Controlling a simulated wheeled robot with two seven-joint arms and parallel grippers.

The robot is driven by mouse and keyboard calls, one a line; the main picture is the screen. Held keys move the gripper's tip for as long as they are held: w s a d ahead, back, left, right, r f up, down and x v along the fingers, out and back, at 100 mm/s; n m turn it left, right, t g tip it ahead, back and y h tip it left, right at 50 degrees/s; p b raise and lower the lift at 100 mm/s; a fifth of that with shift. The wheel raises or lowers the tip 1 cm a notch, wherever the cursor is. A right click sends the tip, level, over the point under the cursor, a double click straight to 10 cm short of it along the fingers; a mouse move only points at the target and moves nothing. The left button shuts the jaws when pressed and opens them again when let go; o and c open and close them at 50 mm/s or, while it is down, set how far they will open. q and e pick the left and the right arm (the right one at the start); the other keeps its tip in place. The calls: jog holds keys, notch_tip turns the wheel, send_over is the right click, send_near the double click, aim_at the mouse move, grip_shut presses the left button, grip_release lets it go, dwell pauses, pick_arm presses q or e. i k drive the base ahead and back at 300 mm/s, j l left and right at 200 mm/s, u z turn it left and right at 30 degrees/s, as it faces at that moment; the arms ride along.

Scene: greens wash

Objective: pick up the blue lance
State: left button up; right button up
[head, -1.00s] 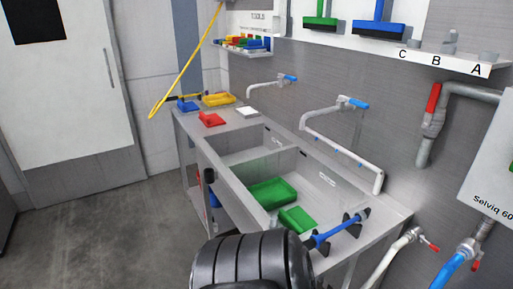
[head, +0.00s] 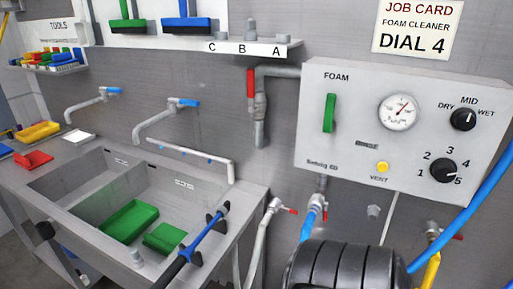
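The blue lance (head: 207,239) lies slantwise at the right end of the steel sink bench. Its blue shaft rests on black holders (head: 215,217). Its dark lower end runs down to the left, near the bottom edge of the head view. Neither my left nor my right gripper shows in the head view, and nothing is seen holding the lance.
The sink (head: 60,183) holds two green trays (head: 130,220). A control panel (head: 320,95) with gauge and dials is on the right wall. Below it are a blue hose (head: 312,222) and a yellow hose (head: 431,270).

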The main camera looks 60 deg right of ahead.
aim_at(184, 255)
jog(key=z, duration=1.45)
